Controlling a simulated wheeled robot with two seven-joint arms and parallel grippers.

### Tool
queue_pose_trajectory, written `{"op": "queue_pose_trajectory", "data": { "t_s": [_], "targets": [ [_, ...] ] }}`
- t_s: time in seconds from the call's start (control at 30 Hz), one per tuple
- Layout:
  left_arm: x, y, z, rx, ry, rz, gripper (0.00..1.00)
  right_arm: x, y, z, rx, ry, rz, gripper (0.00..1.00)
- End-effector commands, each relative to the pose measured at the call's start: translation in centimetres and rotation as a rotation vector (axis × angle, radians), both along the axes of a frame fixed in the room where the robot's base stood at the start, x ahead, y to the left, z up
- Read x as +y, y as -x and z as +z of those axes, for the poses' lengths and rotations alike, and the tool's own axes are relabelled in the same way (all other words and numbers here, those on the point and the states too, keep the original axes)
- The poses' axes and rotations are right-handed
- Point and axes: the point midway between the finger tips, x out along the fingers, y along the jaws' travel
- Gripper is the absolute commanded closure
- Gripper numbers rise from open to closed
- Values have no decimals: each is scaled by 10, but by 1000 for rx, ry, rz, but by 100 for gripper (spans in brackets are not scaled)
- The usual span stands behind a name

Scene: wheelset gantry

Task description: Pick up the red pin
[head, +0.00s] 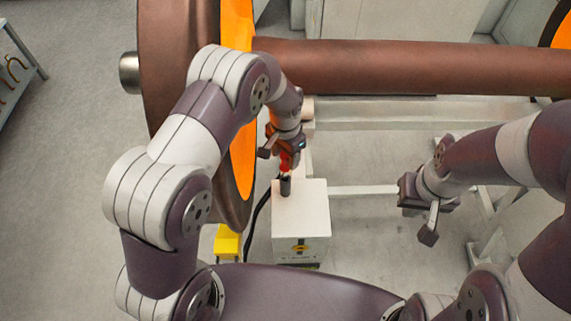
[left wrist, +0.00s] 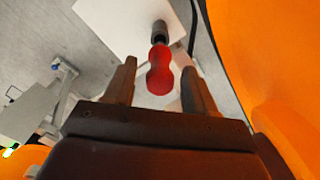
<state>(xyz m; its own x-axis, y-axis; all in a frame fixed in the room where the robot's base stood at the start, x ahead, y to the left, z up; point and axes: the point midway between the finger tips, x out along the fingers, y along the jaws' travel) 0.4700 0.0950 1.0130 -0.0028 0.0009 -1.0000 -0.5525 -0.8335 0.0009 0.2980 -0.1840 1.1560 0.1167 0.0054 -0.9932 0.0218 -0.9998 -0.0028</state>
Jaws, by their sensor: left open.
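The red pin (head: 285,160) stands upright in a dark socket (head: 286,186) on top of a white box (head: 313,205). In the left wrist view the red pin (left wrist: 159,72) shows between the two fingers of my left gripper (left wrist: 158,80), with gaps on both sides. My left gripper (head: 279,150) is open around the pin's upper part; in the head view it partly hides the pin. My right gripper (head: 417,218) hangs apart at the right, over the floor. Its fingers are seen from above and their opening is unclear.
A large wheel with an orange face (head: 243,176) stands close to the left of the box. A brown axle (head: 420,67) runs across the back. A yellow block (head: 228,243) and a black cable (head: 256,215) lie beside the box.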

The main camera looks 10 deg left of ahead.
Motion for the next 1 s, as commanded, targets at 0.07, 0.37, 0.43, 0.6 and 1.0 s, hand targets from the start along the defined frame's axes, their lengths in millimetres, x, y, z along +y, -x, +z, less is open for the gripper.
{"op": "queue_pose_trajectory", "data": {
  "t_s": [0.07, 0.37, 0.43, 0.6, 1.0],
  "targets": [
    [0, 0, -1, -1, 1, 0, 44, 0, 0, 0, 1, 0, 0, 100],
    [0, 0, -1, -1, 0, 0, 100, 0, 0, -1, 1, 0, 0, 100],
    [0, -1, -1, -2, 0, 0, 100, 0, 0, -1, 1, 0, 0, 100],
    [0, -1, -1, -2, 0, 0, 100, 0, 0, -1, 1, 0, 0, 100],
    [0, -2, 49, -7, 1, 0, 100, 0, 0, -19, 0, 0, 0, 100]
  ]
}}
